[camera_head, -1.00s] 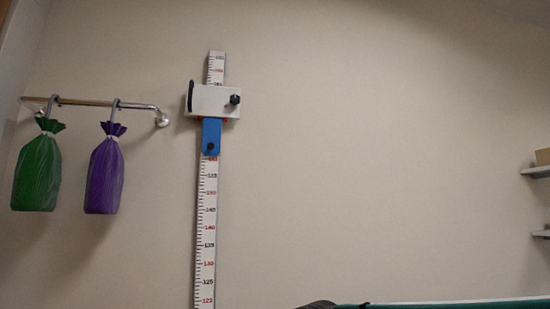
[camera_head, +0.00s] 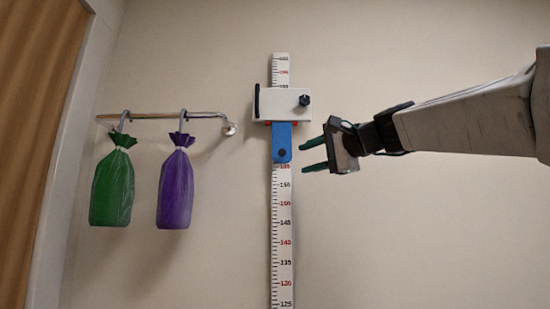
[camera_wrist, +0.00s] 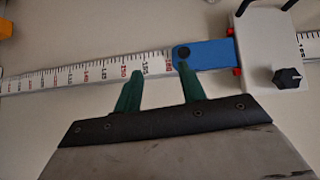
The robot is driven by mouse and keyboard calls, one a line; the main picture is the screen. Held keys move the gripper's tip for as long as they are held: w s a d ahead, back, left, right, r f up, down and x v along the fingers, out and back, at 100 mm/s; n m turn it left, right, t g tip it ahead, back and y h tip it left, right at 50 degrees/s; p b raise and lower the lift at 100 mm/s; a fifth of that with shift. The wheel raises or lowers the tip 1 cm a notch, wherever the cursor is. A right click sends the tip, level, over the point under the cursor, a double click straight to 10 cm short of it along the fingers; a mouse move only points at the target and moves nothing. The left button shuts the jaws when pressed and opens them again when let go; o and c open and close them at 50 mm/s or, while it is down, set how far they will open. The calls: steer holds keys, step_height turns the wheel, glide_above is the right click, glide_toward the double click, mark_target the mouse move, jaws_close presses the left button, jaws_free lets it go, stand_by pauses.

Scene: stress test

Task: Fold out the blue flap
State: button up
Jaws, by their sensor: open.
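The blue flap (camera_head: 282,142) hangs straight down, flat along the ruler, below a white slider block (camera_head: 290,103). It has a dark round knob near its lower end. The flap also shows in the wrist view (camera_wrist: 205,54), with the block (camera_wrist: 270,47) at its right. My gripper (camera_head: 303,157) is open and empty, just right of the flap's lower end, its green fingers pointing left. In the wrist view my gripper's fingertips (camera_wrist: 160,72) are near the knob end, one appearing close to the knob; I cannot tell whether they touch.
A white ruler (camera_head: 282,220) runs vertically on the wall. The block carries a black knob (camera_head: 304,100) and a dark bar at its left. Left of it, a green bag (camera_head: 112,190) and a purple bag (camera_head: 175,190) hang from a metal rail (camera_head: 160,116). The wall below my arm is clear.

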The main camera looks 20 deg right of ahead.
mark_target(284, 152)
steer(key=shift+m+t, duration=0.3)
steer(key=shift+t, duration=0.1)
steer(key=w+a+r, duration=0.1)
steer(key=w, duration=0.1)
steer(key=w+r, duration=0.1)
steer(key=w, duration=0.2)
steer(key=w+a+r, duration=0.1)
steer(key=w, duration=0.1)
steer(key=shift+w+a+r, duration=0.1)
steer(key=shift+w+a, duration=0.15)
steer(key=shift+a, duration=0.1)
jaws_close()
